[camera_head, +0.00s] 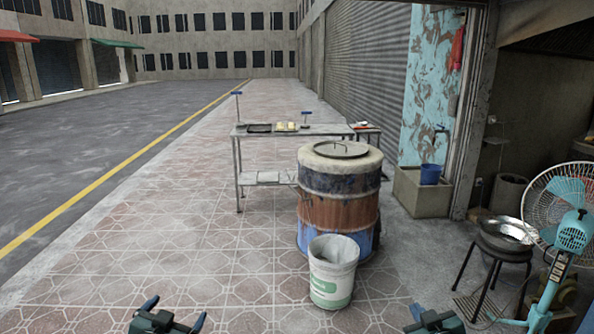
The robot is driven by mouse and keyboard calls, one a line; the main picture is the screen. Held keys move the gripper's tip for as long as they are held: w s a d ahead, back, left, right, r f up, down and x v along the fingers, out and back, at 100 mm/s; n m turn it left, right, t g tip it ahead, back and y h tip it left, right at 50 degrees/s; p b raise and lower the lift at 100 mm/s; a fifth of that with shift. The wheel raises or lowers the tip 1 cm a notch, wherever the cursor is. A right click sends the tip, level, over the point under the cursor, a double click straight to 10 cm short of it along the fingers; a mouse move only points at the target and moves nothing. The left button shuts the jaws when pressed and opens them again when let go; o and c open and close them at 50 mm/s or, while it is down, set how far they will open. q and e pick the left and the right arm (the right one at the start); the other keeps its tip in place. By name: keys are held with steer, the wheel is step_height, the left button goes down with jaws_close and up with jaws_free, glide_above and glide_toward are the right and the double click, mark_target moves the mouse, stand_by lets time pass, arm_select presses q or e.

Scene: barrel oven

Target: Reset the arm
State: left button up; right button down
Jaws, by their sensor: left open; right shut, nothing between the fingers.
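My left gripper (174,312) shows at the bottom edge, left of centre, with its two blue-tipped fingers spread apart and nothing between them. My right gripper (434,318) shows at the bottom edge, right of centre, shut and empty. Both hang low in front of the barrel oven and touch nothing that I can see. The rest of both arms is out of view. The barrel oven (340,208) stands upright ahead, rusty and blue, with a round lid (341,149) on top.
A white bucket (332,280) stands before the oven. A metal table (262,133) with a dark tray and yellowish items is behind it. A stool (500,246) bearing a metal bowl (507,229) and a blue fan (570,228) stand right. Tiled floor at left is clear.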

arm_select(q)
steer(key=s+d+f+g+h, duration=0.1)
steer(key=s+d+f, duration=0.2)
steer(key=s, duration=0.6)
steer(key=s+d+f+g+h, duration=0.1)
steer(key=s+d+f, duration=0.3)
steer(key=s, duration=0.6)
steer(key=s+d+f+g, duration=0.2)
steer(key=s+d+f, duration=0.2)
steer(key=s, duration=0.6)
steer(key=shift+d+f+n+h, duration=0.2)
steer(key=shift+d+n+h, duration=0.2)
steer(key=shift+d, duration=0.5)
arm_select(e)
steer(key=s+a+f+g+y, duration=0.1)
steer(key=s+a+f, duration=0.2)
steer(key=s, duration=0.6)
steer(key=s+a+f+g+y, duration=0.1)
steer(key=s+a+f, duration=0.3)
steer(key=s, duration=0.6)
steer(key=s+a+f+g, duration=0.2)
steer(key=s+a+f, duration=0.2)
steer(key=s, duration=0.6)
steer(key=shift+a+f+m+y, duration=0.2)
steer(key=shift+a+m+y, duration=0.2)
steer(key=shift+a, duration=0.55)
